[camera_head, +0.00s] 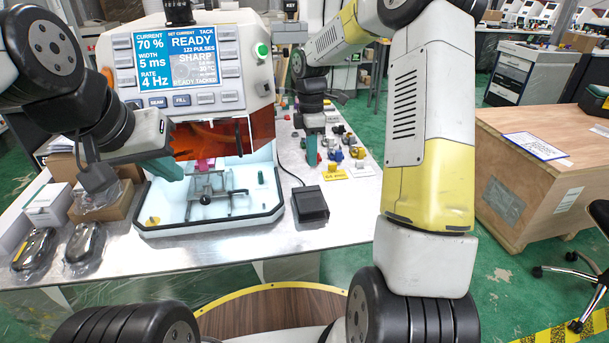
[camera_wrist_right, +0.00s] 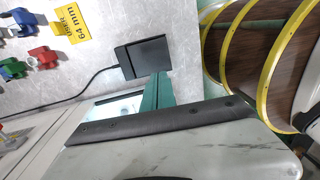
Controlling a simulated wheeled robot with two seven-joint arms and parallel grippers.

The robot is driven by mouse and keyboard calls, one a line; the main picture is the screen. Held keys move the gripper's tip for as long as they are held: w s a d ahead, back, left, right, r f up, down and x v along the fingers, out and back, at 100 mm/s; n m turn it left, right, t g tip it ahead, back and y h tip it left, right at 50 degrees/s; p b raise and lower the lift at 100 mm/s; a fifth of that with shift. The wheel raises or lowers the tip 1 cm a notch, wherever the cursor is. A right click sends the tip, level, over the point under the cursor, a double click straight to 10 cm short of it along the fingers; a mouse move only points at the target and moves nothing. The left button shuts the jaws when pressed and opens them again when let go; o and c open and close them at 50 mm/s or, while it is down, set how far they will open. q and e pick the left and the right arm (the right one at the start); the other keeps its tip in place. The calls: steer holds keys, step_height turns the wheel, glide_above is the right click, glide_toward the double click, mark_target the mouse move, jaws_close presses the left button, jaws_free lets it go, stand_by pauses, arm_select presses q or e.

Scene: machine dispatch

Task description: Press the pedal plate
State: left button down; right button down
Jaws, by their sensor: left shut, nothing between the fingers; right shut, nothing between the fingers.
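The black pedal (camera_head: 310,206) lies on the metal table, right of the machine's tray, with a cable running back from it. It also shows in the right wrist view (camera_wrist_right: 146,57). My right gripper (camera_head: 311,160) is shut and empty, its teal fingers pointing down behind the pedal in the head view. In the right wrist view its shut fingers (camera_wrist_right: 158,90) reach toward the pedal's edge; I cannot tell whether they touch. My left gripper (camera_head: 168,169) is shut and empty at the left of the machine's tray. The pedal's top is uncovered in the head view.
The machine (camera_head: 190,65) has a lit screen reading READY and a white tray (camera_head: 210,222) holding a fixture. Coloured clamps and a yellow label (camera_head: 334,173) lie behind the pedal. Boxes and two wrapped dark items (camera_head: 84,243) are at left. Bare table surrounds the pedal's front.

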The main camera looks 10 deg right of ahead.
mark_target(313, 208)
steer(key=f, duration=0.4)
steer(key=s+f, duration=0.1)
steer(key=f, duration=0.9)
steer(key=shift+s, duration=0.25)
steer(key=shift+s+f, duration=0.55)
steer(key=shift+f, duration=0.3)
steer(key=shift+r, duration=0.1)
